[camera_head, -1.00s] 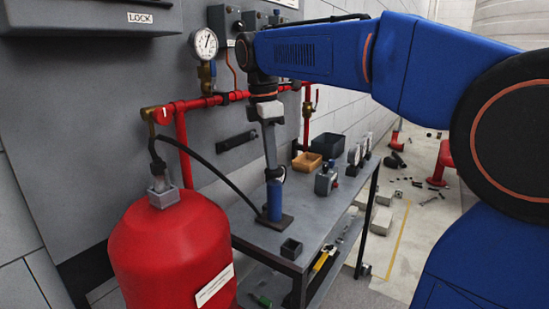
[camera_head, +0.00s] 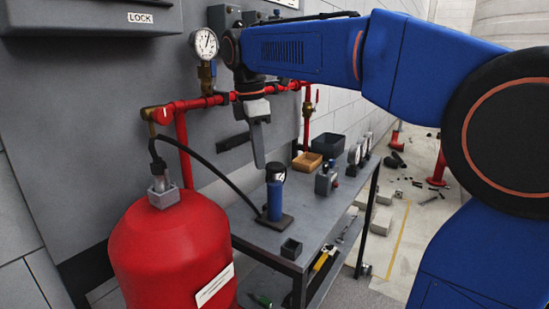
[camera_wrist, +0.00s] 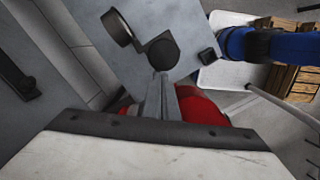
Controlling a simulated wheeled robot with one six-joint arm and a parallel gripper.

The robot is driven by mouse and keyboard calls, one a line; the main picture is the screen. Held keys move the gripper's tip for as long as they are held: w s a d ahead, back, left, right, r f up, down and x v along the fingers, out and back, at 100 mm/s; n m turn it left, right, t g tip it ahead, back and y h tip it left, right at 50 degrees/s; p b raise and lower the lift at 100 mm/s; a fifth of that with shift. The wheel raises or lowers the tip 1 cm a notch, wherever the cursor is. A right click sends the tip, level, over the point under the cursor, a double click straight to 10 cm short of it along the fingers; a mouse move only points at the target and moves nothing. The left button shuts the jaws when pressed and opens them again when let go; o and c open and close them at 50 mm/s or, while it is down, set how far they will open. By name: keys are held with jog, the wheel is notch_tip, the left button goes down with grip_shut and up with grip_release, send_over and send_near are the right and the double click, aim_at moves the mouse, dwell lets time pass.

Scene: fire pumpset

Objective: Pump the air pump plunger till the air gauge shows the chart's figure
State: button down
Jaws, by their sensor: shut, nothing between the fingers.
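The air pump, a blue upright cylinder (camera_head: 275,202) with a black top, stands on a dark base plate on the grey bench. Its round black top shows from above in the wrist view (camera_wrist: 163,53). My gripper (camera_head: 259,164) is shut and empty, pointing down, just left of and slightly above the pump top in the head view, apart from it. In the wrist view its fingertips (camera_wrist: 162,76) appear just below the black top. A round white dial gauge (camera_head: 204,43) sits above the red pipe; its figures are too small to read. No chart can be made out.
A red tank (camera_head: 172,252) stands left of the bench (camera_head: 325,217), with a black hose curving to the pump. A small dark box (camera_head: 291,248), a tan tray (camera_head: 307,161) and a dark bin (camera_head: 328,145) sit on the bench. A red pipe (camera_head: 222,99) runs along the wall.

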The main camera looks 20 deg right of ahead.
notch_tip(320, 180, up, 17)
jog(key=a, duration=0.1)
jog(key=shift+a, duration=0.35)
dwell(1.0)
jog(key=s+d+f+m+t, duration=0.1)
jog(key=s+d+f+m, duration=0.2)
jog(key=f, duration=1)
jog(key=s+d+f+m+t, duration=0.2)
jog(key=s+d+f+m, duration=0.2)
jog(key=s+f+m, duration=0.4)
jog(key=s+d+f+m+t+y, duration=0.1)
jog(key=s+d+f+m, duration=0.3)
jog(key=s+f, duration=0.8)
notch_tip(320, 180, down, 6)
jog(key=shift+s+f+m+t, duration=0.25)
jog(key=shift+s+m+t, duration=0.15)
jog(key=shift+m, duration=0.8)
